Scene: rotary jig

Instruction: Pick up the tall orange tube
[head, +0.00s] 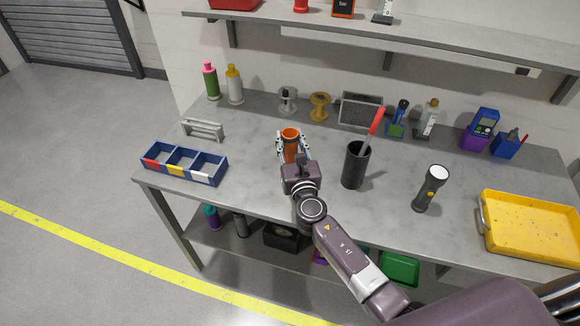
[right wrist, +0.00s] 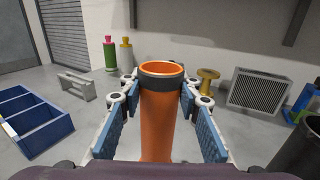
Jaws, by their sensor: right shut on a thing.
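The tall orange tube (head: 290,143) has a dark band near its open top and stands upright over the left-middle part of the workbench. My right gripper (head: 293,150) is shut on it, with one finger on each side. In the right wrist view the tube (right wrist: 159,115) rises between the blue finger pads of the gripper (right wrist: 159,98). Its lower end is hidden, so I cannot tell whether it touches the bench. My left gripper is not in view.
On the bench (head: 255,198), a blue divided bin (head: 185,163) lies left of the tube. A black cup (head: 354,168) with a red-handled tool stands close right. Further right are a flashlight (head: 430,188) and a yellow tray (head: 530,225). Spools and bottles stand behind.

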